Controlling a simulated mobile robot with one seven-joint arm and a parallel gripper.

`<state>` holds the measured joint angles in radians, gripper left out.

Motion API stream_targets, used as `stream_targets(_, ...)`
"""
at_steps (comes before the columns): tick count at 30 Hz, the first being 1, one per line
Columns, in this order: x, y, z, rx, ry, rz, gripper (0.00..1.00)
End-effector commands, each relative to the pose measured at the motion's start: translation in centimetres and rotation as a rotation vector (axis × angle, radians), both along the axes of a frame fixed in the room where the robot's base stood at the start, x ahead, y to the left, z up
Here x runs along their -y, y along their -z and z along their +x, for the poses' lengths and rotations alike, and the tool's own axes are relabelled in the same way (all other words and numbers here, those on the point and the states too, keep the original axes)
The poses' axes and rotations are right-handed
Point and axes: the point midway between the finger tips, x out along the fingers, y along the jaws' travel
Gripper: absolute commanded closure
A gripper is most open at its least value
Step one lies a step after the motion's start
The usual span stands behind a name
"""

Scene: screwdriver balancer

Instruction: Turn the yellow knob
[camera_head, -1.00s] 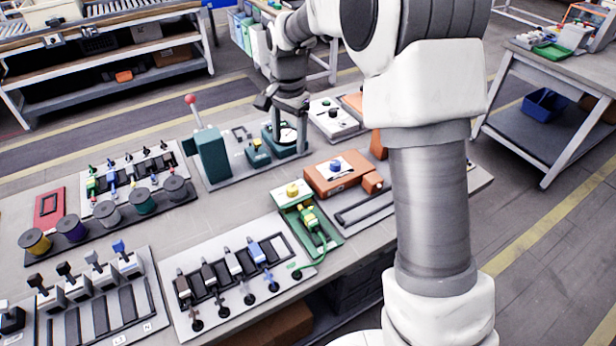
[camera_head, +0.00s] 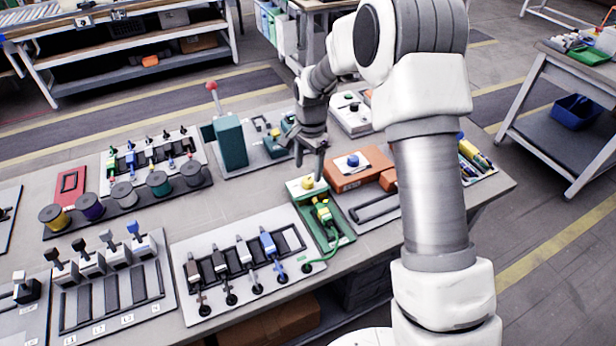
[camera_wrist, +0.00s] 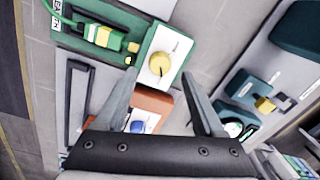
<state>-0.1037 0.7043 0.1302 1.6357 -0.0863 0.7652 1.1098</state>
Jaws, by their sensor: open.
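The yellow knob (camera_head: 307,182) sits on a white plate at the far end of a green board (camera_head: 340,228). In the wrist view the round yellow knob (camera_wrist: 159,63) is on its white plate, near the fingertips and roughly between them in the picture. My gripper (camera_head: 309,162) points down, just above the knob in the head view. Its two fingers (camera_wrist: 160,76) are spread apart and hold nothing. I cannot tell whether either finger touches the knob.
An orange-brown box (camera_head: 372,170) with a blue knob (camera_head: 353,160) stands just right of the green board. A teal unit (camera_head: 230,142) with a red-tipped lever is to the left. A smaller yellow piece (camera_wrist: 265,104) shows on a teal box. Breaker boards fill the front.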

Motion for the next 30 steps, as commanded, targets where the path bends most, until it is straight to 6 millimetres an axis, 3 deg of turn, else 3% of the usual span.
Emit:
stream_targets(3,0.0,2.1,0.0,-0.002,-0.001,-0.001,0.29)
stream_targets(7,-0.1,3.4,0.1,-0.001,0.0,0.0,0.29)
stream_targets(19,-0.1,4.1,0.2,0.001,0.0,0.001,0.29)
stream_targets(30,-0.1,4.1,0.1,0.0,-0.001,0.0,0.96)
